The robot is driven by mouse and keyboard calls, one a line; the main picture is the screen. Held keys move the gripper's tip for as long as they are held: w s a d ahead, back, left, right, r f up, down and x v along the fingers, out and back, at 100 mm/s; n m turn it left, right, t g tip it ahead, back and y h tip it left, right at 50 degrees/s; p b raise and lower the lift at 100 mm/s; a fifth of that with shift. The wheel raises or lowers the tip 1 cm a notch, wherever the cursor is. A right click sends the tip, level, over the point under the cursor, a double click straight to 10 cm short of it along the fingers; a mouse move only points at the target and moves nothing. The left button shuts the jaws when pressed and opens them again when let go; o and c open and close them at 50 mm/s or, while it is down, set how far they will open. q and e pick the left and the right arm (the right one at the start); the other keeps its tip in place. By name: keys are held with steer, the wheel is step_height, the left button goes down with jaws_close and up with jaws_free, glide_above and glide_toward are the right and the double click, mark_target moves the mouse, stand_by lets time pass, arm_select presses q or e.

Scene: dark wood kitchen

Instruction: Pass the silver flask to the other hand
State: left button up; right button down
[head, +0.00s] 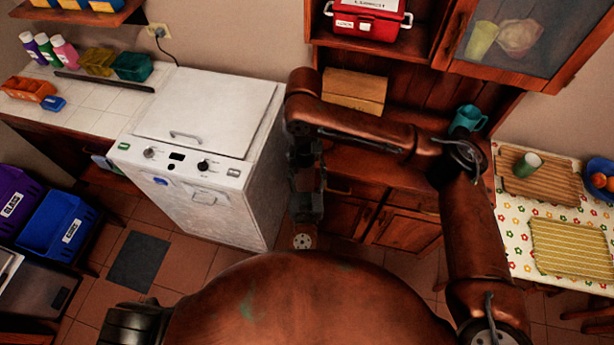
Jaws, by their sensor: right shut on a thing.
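My right arm comes in from the lower right, bends across the picture and hangs down at the middle. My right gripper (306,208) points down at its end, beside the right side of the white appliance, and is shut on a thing. The thing in it is dark and mostly hidden by the gripper, so the silver flask's shape cannot be made out clearly. I see no other flask in the room. My left gripper is not in view.
The white appliance (205,150) stands left of the gripper. A wooden cabinet (385,215) is behind it, with a cardboard box (354,91) and a teal mug (468,119). A flowered table (512,249) is at right. Tiled floor is open at centre left.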

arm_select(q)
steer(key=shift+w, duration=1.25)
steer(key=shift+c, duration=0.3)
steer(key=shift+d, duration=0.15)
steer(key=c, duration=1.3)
arm_select(e)
steer(key=shift+a+r, duration=0.1)
steer(key=shift+a, duration=0.1)
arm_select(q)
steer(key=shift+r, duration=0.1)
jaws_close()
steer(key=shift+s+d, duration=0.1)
arm_select(e)
steer(key=shift+w, duration=0.1)
steer(key=c, duration=1.5)
jaws_free()
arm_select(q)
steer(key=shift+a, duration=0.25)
arm_select(e)
steer(key=o, duration=0.5)
steer(key=shift+d, duration=0.15)
